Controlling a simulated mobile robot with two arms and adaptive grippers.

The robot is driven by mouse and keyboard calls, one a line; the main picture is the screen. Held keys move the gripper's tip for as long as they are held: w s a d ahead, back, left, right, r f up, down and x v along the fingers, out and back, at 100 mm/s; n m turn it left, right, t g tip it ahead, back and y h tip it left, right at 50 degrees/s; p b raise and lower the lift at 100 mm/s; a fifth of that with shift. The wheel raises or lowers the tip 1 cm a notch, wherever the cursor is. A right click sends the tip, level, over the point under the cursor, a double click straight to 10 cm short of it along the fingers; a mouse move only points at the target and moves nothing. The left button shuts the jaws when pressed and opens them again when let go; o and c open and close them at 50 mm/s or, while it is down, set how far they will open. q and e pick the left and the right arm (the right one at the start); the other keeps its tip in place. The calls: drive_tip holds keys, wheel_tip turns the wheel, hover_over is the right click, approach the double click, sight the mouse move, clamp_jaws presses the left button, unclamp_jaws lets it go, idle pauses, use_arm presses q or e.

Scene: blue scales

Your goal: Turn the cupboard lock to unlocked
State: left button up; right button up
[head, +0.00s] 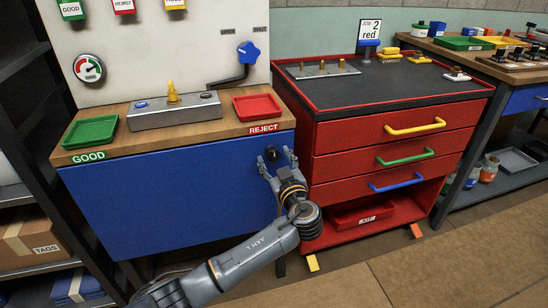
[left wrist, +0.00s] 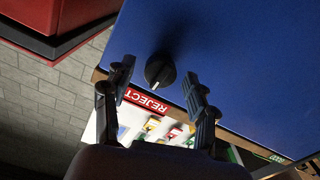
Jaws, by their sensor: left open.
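The cupboard is the blue front (head: 175,195) under the wooden bench top. Its lock is a round black knob (head: 271,154) near the top right corner, below the REJECT label. In the left wrist view the knob (left wrist: 160,71) shows a pale pointer mark on its face. My left gripper (head: 279,156) is open, with its fingers on either side of the knob. In the left wrist view the gripper (left wrist: 160,82) has clear gaps between both fingers and the knob, and holds nothing. My right gripper is not in view.
A green tray (head: 91,132) and a red tray (head: 257,107) sit on the bench top. A red drawer cabinet (head: 390,115) with yellow, green and blue handles stands close on the right. Open floor (head: 440,265) lies in front.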

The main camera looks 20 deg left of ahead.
use_arm(q)
drive_tip(key=shift+w+a, duration=0.4)
drive_tip(key=shift+w, duration=0.1)
drive_tip(key=c, duration=1.1)
drive_tip(key=shift+c, duration=0.3)
